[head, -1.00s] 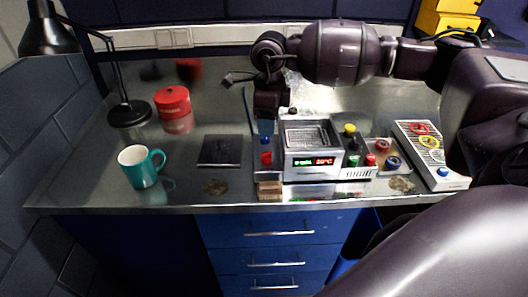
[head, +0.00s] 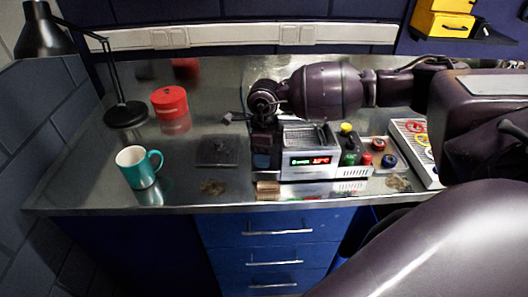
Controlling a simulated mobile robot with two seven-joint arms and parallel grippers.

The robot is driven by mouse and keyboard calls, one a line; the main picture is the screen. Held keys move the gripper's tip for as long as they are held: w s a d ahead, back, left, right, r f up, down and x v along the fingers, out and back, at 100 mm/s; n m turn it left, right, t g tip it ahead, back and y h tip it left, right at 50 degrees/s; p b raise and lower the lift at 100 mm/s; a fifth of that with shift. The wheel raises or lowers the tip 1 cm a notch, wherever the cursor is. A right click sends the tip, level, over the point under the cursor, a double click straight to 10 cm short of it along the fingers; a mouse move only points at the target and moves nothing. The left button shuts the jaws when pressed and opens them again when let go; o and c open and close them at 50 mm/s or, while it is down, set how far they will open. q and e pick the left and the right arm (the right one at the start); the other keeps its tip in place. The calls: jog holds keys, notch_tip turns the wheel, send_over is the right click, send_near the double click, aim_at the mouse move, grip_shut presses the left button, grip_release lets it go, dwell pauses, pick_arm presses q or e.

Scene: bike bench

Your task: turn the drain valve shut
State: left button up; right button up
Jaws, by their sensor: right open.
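A silver tank unit (head: 309,167) with a wire basket and a lit red and green display stands near the bench's front edge. My right gripper (head: 264,153) points down at its left side, open, over the spot of a small blue part with a red top. Only a dark blue patch of that part shows; its red top is hidden by the gripper. I cannot tell for sure that this part is the drain valve, how it is turned, or whether the fingers touch it. My left gripper is out of view.
A teal mug (head: 138,167), a red tin (head: 169,102) and a black lamp (head: 126,114) stand at left. A dark flat plate (head: 218,151) lies left of the tank. Bottles (head: 350,146) and a tray of knobs (head: 378,158) sit right of it.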

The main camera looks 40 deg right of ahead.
jog(key=c, duration=0.9)
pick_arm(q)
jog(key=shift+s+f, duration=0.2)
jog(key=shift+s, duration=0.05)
